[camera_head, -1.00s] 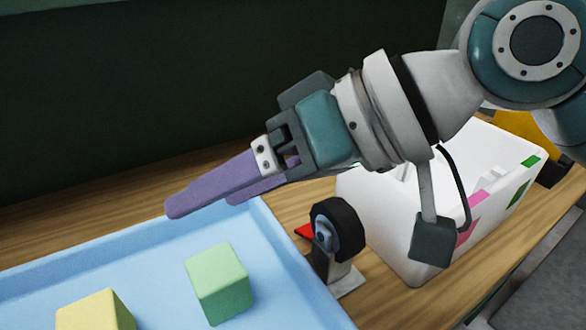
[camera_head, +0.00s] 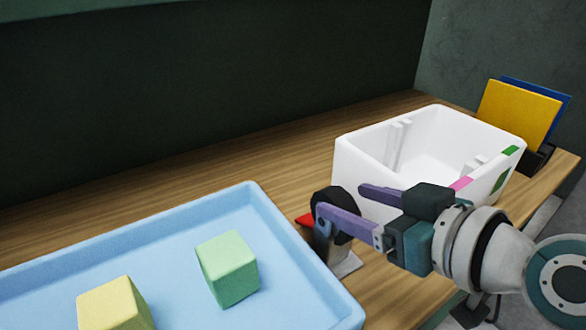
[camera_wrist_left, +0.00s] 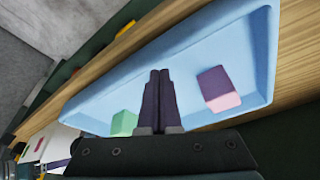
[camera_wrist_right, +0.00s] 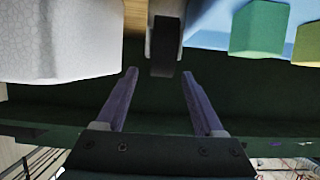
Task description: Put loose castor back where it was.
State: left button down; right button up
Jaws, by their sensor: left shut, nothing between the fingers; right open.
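The castor (camera_head: 334,197), a black wheel on a grey bracket with a plate, stands on the wooden table between the blue tray and the white bin. It also shows in the right wrist view (camera_wrist_right: 164,45), just beyond and between the fingertips. My right gripper (camera_head: 340,199) is open and level at the castor, one finger crossing in front of the wheel. Contact cannot be told. My left gripper (camera_wrist_left: 160,72) is shut and empty above the tray, seen only in the left wrist view.
The blue tray (camera_head: 255,195) holds a green cube (camera_head: 228,270), a yellow cube (camera_head: 112,305) and a pink cube (camera_wrist_left: 217,88). The white bin (camera_head: 365,165) stands close right of the castor. A red piece (camera_head: 304,219) lies beside it. Yellow and blue panels (camera_head: 518,108) stand far right.

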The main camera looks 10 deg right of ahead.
aim_at(344, 198)
jog(key=x, duration=0.3)
jog(key=shift+w+a+f, duration=0.15)
jog(key=shift+w+a, duration=0.1)
grip_shut()
dwell(0.3)
dwell(0.9)
